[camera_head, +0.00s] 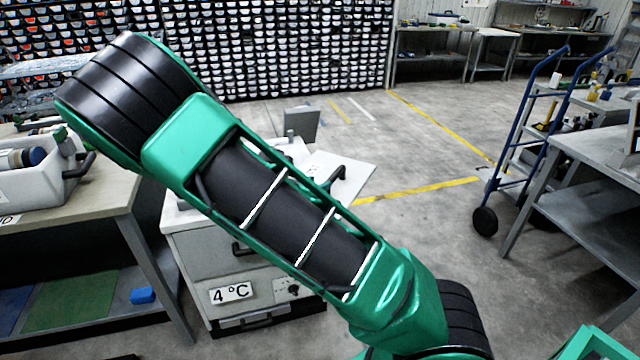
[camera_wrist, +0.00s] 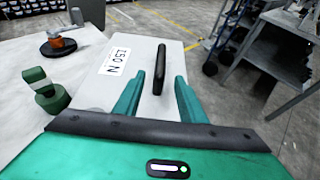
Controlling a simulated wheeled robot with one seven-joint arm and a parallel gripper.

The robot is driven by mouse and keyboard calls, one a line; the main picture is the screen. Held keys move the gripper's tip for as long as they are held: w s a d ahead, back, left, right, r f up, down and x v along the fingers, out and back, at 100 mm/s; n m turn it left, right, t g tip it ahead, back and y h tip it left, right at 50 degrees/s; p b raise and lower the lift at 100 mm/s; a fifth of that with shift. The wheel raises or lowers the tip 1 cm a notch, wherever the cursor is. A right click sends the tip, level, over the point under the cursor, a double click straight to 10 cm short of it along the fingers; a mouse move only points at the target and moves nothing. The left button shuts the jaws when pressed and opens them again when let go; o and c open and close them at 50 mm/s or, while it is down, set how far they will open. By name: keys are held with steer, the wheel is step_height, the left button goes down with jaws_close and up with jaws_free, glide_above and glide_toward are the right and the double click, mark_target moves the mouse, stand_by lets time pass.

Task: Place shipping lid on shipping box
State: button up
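The shipping lid, a pale flat panel (camera_wrist: 185,68) with a black bar handle (camera_wrist: 158,70) and a printed label (camera_wrist: 114,62), lies below my gripper in the wrist view. My gripper (camera_wrist: 159,76) is open, its two teal fingers on either side of the handle, with a gap to each. How far above the handle the fingertips are, I cannot tell. In the head view the lid (camera_head: 350,170) shows behind my arm, on top of a pale box (camera_head: 200,258) marked "4 °C". I take this as the shipping box; my arm hides much of its top and how the lid rests.
In the wrist view, green cylinders (camera_wrist: 46,92) and an orange and black item (camera_wrist: 58,44) stand on the left. A workbench (camera_head: 120,195) is left, a grey bench (camera_head: 590,140) and blue hand truck (camera_head: 530,120) are right. Open floor lies beyond the box.

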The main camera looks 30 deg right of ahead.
steer(key=shift+s+a+r, duration=0.1)
steer(key=shift+s+a, duration=0.05)
steer(key=shift+a, duration=0.05)
steer(key=s+d+m+g+y, duration=0.3)
steer(key=s+m, duration=0.5)
steer(key=s+d+m+g+y, duration=0.2)
steer(key=s+d+m+g, duration=0.15)
steer(key=s+m, duration=0.4)
steer(key=s+a+r+m+y, duration=0.3)
steer(key=s+r+m, duration=0.2)
steer(key=s+m, duration=0.2)
steer(key=s+a+r+m+y, duration=0.3)
steer(key=s+m, duration=0.4)
steer(key=s, duration=0.4)
step_height(320, 180, up, 2)
steer(key=shift+s+a+r+y, duration=0.1)
steer(key=shift+s+a+y, duration=0.3)
steer(key=shift+a, duration=0.1)
steer(key=shift+o, duration=0.5)
steer(key=shift+s+a+r+m, duration=0.15)
steer(key=shift+s+m, duration=0.05)
steer(key=shift+m, duration=0.15)
steer(key=shift+c, duration=1.2)
steer(key=shift+s, duration=0.2)
